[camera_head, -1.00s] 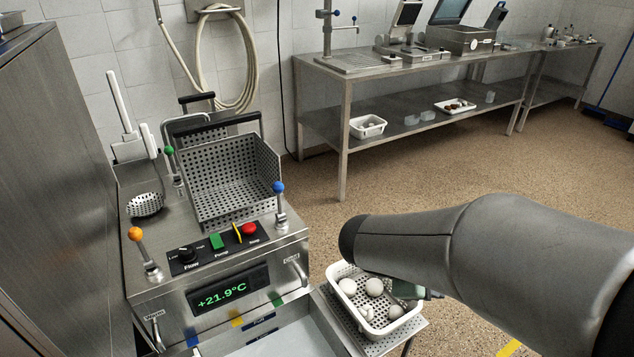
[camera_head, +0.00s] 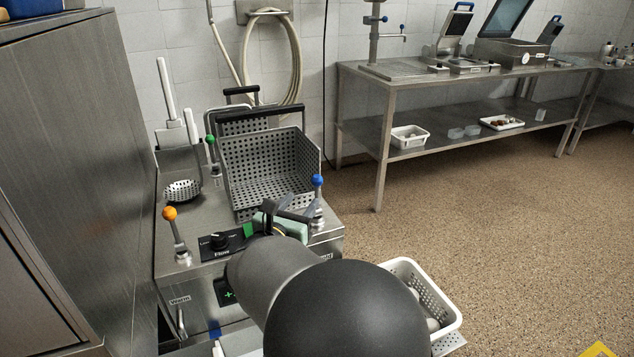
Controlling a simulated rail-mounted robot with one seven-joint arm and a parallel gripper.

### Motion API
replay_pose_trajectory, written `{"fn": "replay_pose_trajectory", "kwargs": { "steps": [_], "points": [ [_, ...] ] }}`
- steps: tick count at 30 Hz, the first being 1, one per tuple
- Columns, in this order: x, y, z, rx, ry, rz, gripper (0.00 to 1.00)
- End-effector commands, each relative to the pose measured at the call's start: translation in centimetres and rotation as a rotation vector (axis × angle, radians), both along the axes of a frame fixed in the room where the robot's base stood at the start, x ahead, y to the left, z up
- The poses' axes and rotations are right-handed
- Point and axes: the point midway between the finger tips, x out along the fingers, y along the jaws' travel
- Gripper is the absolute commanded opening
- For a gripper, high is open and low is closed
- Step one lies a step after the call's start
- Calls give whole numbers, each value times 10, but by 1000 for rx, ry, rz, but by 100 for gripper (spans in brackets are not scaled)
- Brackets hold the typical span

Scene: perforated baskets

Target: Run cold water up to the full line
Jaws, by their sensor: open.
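A blue-knobbed lever (camera_head: 318,182) stands at the right of the steel machine's top. An orange-knobbed lever (camera_head: 169,214) stands at its left, above a label reading "Warm". My gripper (camera_head: 297,208) is open just left of the blue-knobbed lever, its dark fingers pointing towards the stem. I cannot tell whether they touch it. My arm hides the red button, most of the display and most of the basin (camera_head: 245,341) in front. No full line or water level can be made out.
A perforated basket (camera_head: 265,165) stands behind the levers, with a green-knobbed lever (camera_head: 210,140) to its left. A white basket (camera_head: 440,305) is at the right of the machine, partly behind my arm. A tall steel cabinet (camera_head: 70,150) closes the left side.

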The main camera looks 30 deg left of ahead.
Motion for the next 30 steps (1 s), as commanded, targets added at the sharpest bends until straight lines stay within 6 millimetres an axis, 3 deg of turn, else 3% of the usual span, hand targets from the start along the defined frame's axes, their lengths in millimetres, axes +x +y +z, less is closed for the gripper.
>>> {"fn": "replay_pose_trajectory", "kwargs": {
  "steps": [6,13,18,27,28,30],
  "points": [
    [50,4,0,-1,-1,-2,46],
    [88,7,0,1,0,-3,46],
    [101,8,0,1,1,-1,46],
    [104,9,0,1,1,-1,46],
    [103,9,0,1,1,-1,44],
    [103,9,0,1,1,-1,24]
  ]
}}
